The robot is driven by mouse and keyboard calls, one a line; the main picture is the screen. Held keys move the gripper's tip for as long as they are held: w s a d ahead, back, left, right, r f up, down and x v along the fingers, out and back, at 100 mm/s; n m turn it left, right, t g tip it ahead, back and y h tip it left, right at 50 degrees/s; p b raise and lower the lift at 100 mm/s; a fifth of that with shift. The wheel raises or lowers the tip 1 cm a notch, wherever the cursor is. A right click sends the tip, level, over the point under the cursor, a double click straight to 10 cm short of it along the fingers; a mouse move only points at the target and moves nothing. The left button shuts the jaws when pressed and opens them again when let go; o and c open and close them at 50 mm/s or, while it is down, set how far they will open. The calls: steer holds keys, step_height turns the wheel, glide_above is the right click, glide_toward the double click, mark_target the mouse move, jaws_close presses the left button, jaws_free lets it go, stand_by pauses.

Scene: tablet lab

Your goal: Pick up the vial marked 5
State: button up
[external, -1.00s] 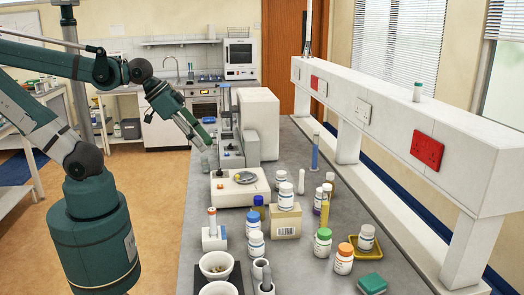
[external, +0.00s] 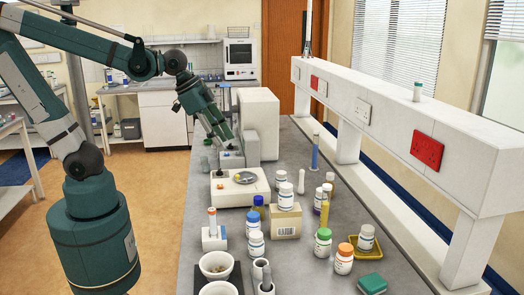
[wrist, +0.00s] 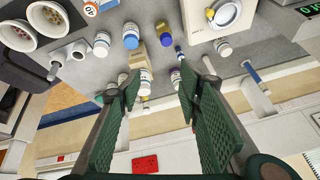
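No number 5 can be read on any container, so I cannot tell which is the vial marked 5. Candidates are an orange-topped vial upright in a white block (external: 212,216), a blue tube (external: 315,152) standing further back, and a tall yellowish tube (external: 324,212) among the bottles. In the wrist view an orange-and-white top (wrist: 90,8) bears a mark too small to read. My gripper (external: 227,143) is above the far part of the bench, beside the grey-and-white instrument. In the wrist view my gripper (wrist: 160,80) has its fingers wide apart with nothing between them.
White-capped, blue, green and orange bottles crowd the near bench around a cardboard box (external: 286,223). A white raised shelf (external: 390,115) runs along the right. Two bowls (external: 217,264) sit in front.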

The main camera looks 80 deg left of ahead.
steer(key=w+a+f+m+g, duration=0.2)
steer(key=w+f+m, duration=0.2)
steer(key=w, duration=0.4)
steer(key=w+a+f+m+g, duration=0.1)
steer(key=w+f+m, duration=0.2)
steer(key=w+f, duration=0.35)
steer(key=w+a+f+m, duration=0.1)
steer(key=w+f+m, duration=0.1)
steer(key=w+f, duration=0.1)
steer(key=w+a+f+m+g, duration=0.1)
steer(key=w+f+m, duration=0.1)
steer(key=w+f, duration=0.2)
steer(key=w+a+f+m+g, duration=0.1)
steer(key=w+f, duration=0.2)
steer(key=f, duration=0.3)
steer(key=shift+w+a+f+m, duration=0.2)
steer(key=shift+a+f+m, duration=0.15)
steer(key=shift+m, duration=0.05)
steer(key=shift+w+f+g, duration=0.15)
steer(key=shift+f+g, duration=0.15)
steer(key=shift+f, duration=0.15)
steer(key=shift+f, duration=1.3)
steer(key=shift+f, duration=0.15)
